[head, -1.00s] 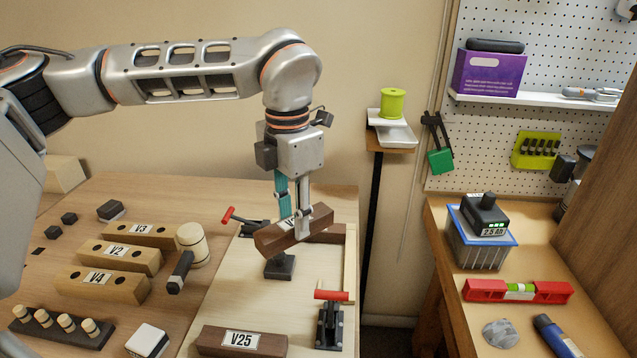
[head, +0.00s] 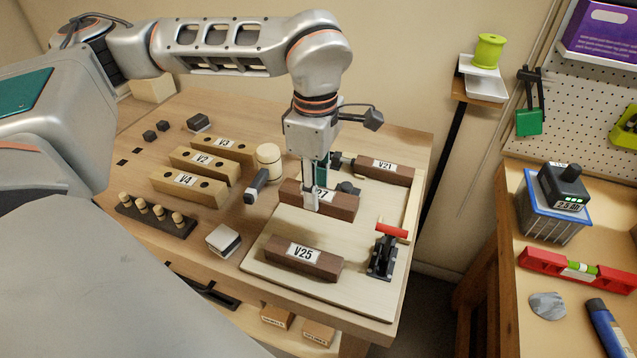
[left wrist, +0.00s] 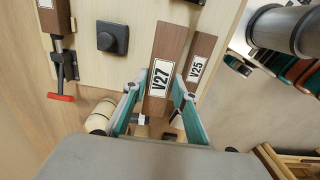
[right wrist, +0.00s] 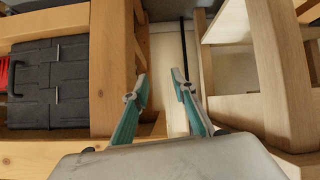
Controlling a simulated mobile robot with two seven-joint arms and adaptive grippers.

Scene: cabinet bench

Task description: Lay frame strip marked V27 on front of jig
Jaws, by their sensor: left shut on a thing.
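The dark brown strip V27 (head: 341,204) is gripped near its middle by my left gripper (head: 312,200), over the pale jig board (head: 265,283). In the left wrist view, V27 (left wrist: 169,48) runs between the teal fingers (left wrist: 160,88). I cannot tell whether it touches the board. Strip V25 (head: 325,265) lies along the board's near side, and strip V21 (head: 400,174) lies at the back. V27 is between them. My right gripper (right wrist: 160,88) is open and empty in the right wrist view, away from the board, and is not in the head view.
A red-handled toggle clamp (head: 384,252) stands at the board's right side. A mallet (head: 268,160), a pale block (head: 223,240) and light strips V2 (head: 205,166), V3 (head: 222,149) and V4 (head: 188,192) sit to the left. A dark pad (left wrist: 113,38) is near V27.

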